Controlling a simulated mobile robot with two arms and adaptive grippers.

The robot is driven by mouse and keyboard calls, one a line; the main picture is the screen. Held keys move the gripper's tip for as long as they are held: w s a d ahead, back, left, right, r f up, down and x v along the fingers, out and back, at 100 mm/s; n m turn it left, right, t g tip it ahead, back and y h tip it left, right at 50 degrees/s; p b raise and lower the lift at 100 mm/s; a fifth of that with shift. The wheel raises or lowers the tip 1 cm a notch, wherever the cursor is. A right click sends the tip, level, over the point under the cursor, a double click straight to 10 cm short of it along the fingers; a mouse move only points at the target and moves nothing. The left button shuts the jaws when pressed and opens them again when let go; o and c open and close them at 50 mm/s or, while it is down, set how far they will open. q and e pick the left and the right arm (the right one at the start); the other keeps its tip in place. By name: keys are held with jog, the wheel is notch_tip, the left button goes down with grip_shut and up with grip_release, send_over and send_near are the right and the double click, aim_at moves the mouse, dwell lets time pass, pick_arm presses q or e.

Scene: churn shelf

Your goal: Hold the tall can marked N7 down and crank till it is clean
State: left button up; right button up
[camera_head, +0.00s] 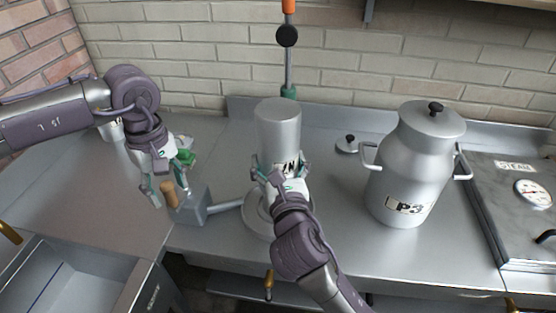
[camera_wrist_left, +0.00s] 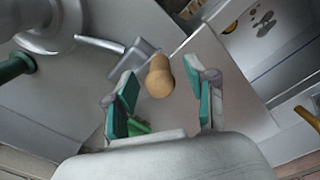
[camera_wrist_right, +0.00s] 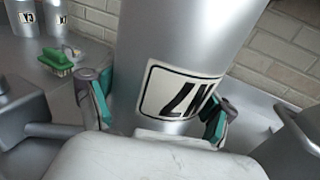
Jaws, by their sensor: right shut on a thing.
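The tall silver can marked N7 (camera_head: 279,128) stands upside down on a round washer base (camera_head: 253,222); its label (camera_wrist_right: 182,92) reads inverted in the right wrist view. My right gripper (camera_head: 281,168) is shut on the can's side, a finger on either side of it. The crank's wooden handle (camera_head: 168,194) sticks up beside a grey gear box (camera_head: 193,207), joined to the base by a pipe. My left gripper (camera_head: 164,186) is open above the handle. In the left wrist view the wooden handle (camera_wrist_left: 159,76) shows between the spread fingers, with gaps on both sides.
A larger can marked P3 (camera_head: 408,170) stands right of the washer, with a small lid (camera_head: 348,145) behind. A steam cabinet (camera_head: 510,200) is far right. A green brush (camera_wrist_right: 60,62) and small cans (camera_wrist_right: 22,20) are left. A sink (camera_head: 60,285) lies front left.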

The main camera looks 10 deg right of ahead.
pick_arm(q)
grip_shut()
jog(key=shift+d, duration=0.15)
